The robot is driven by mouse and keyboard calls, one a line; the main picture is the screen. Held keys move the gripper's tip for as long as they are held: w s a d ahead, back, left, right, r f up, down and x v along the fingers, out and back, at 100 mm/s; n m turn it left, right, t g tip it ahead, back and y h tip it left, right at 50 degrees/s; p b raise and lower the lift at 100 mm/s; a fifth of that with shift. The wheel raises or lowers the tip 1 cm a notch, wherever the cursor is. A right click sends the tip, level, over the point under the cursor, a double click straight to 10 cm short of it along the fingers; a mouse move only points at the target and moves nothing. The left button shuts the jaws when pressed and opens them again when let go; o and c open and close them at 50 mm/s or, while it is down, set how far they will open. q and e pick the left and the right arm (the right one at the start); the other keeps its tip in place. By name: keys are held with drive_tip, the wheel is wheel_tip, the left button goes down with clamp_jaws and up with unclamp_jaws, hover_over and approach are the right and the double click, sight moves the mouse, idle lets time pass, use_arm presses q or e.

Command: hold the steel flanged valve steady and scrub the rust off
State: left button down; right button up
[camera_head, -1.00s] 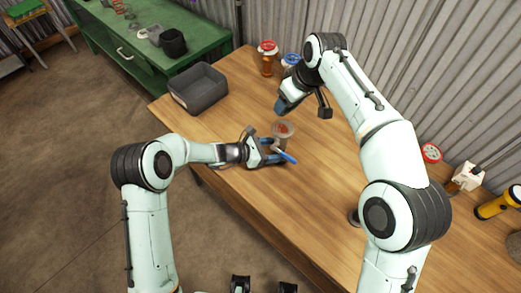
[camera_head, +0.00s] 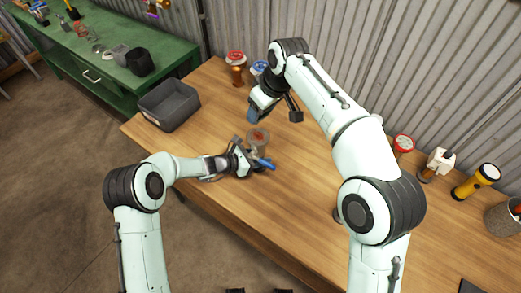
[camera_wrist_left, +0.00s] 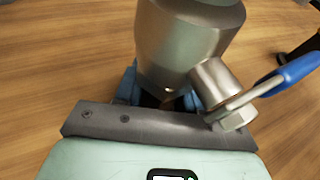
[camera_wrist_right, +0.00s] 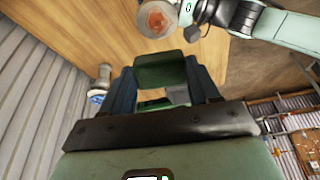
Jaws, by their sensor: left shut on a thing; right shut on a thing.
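The steel flanged valve (camera_head: 258,138) stands on the wooden table, with a reddish-brown rust patch on its top face. Its blue lever handle (camera_head: 264,163) sticks out at the side. My left gripper (camera_head: 249,153) is shut on the valve body, and the left wrist view shows the valve (camera_wrist_left: 185,40) close up between the blue fingers. My right gripper (camera_head: 254,114) is above and behind the valve, apart from it. It is shut on a dark green scrubbing pad (camera_wrist_right: 160,70), seen in the right wrist view. The rusty valve top (camera_wrist_right: 156,20) also shows there.
A dark grey bin (camera_head: 160,117) stands at the table's far left. Jars with red (camera_head: 235,57) and blue lids stand near the corrugated wall. A red-lidded jar (camera_head: 403,143), a yellow flashlight (camera_head: 475,182) and a grey cup (camera_head: 504,219) are at right. The front middle table is clear.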

drive_tip(key=m, duration=0.3)
drive_tip(key=shift+w+a+h, duration=0.3)
drive_tip(key=shift+w+h, duration=0.1)
drive_tip(key=m, duration=0.4)
drive_tip(key=shift+w+a+m+g+h, duration=0.25)
drive_tip(key=shift+w+m+g+h, duration=0.05)
drive_tip(key=shift+w+g, duration=0.1)
drive_tip(key=m, duration=0.4)
drive_tip(key=shift+w+a+m, duration=0.2)
drive_tip(key=shift+a+m, duration=0.1)
drive_tip(key=m, duration=0.3)
drive_tip(key=shift+a, duration=0.2)
drive_tip(key=m, duration=0.2)
drive_tip(key=shift+w+a+f+m+y, duration=0.1)
drive_tip(key=shift+a+m+y, duration=0.05)
drive_tip(key=shift+m+y, duration=0.2)
hover_over(251, 131)
drive_tip(key=shift+s+d+f, duration=0.15)
drive_tip(key=shift+f, duration=0.75)
drive_tip(key=shift+s+d+f, duration=0.15)
drive_tip(key=shift+f, duration=0.8)
drive_tip(key=shift+s+d+f, duration=0.15)
drive_tip(key=shift+f, duration=0.75)
drive_tip(key=shift+w+a+f, duration=0.1)
drive_tip(key=shift+w+f, duration=0.05)
drive_tip(key=shift+f, duration=0.2)
drive_tip(key=shift+w+a+f, duration=0.35)
drive_tip(key=shift+w+a, duration=0.05)
drive_tip(key=shift+a, duration=0.05)
